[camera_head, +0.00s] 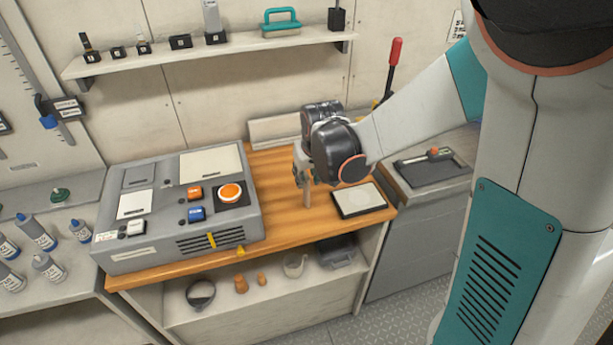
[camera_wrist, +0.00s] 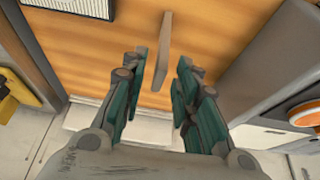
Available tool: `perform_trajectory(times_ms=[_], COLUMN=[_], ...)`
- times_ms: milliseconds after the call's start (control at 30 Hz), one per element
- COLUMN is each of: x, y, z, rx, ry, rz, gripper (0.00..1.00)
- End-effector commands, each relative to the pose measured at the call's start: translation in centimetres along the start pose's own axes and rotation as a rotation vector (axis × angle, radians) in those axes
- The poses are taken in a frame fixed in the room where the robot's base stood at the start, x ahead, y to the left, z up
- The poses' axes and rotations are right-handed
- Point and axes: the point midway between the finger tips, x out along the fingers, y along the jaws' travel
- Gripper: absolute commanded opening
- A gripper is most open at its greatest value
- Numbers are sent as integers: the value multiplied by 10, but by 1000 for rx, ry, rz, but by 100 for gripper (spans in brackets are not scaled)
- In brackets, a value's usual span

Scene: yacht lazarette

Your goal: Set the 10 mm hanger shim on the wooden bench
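The wooden bench (camera_head: 285,228) has an orange-brown top, which also fills the upper wrist view (camera_wrist: 215,25). A thin, pale brown upright piece, apparently the hanger shim (camera_head: 307,198), stands on the bench below my gripper (camera_head: 303,179). In the wrist view the shim (camera_wrist: 164,45) is edge-on between the teal fingers of my gripper (camera_wrist: 163,70), with a gap on each side. My gripper is open and points down. The shim's lower end appears to rest on the bench top. Its thickness marking cannot be read.
A grey control box (camera_head: 150,225) with an orange button fills the bench's left side. A dark-framed pale pad (camera_head: 360,200) lies to the right of the shim. A wall shelf (camera_head: 225,48) runs behind. Bare wood lies in front of the shim.

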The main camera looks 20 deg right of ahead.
Motion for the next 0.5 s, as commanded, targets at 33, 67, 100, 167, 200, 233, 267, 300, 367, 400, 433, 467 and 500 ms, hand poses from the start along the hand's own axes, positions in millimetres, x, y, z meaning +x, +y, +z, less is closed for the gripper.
perform_trajectory(times_ms=[33,67,100,167,200,233,267,300,367,400,433,467,500], x=[-14,-21,-30,-42,-50,-56,-62,-68,-77,-82,-85,-88,-91], y=[0,0,0,0,0,0,0,0,0,0,0,0,0], z=[0,-1,-1,-1,-1,-1,-1,0,0,0,0,0,0], rx=[0,0,0,0,0,0,0,0,0,0,0,0,0], ry=[0,0,0,0,0,0,0,0,0,0,0,0,0], rz=[0,0,0,0,0,0,0,0,0,0,0,0,0], gripper=[28,28,28,28,28,28,28,28,28,28,28,28,28])
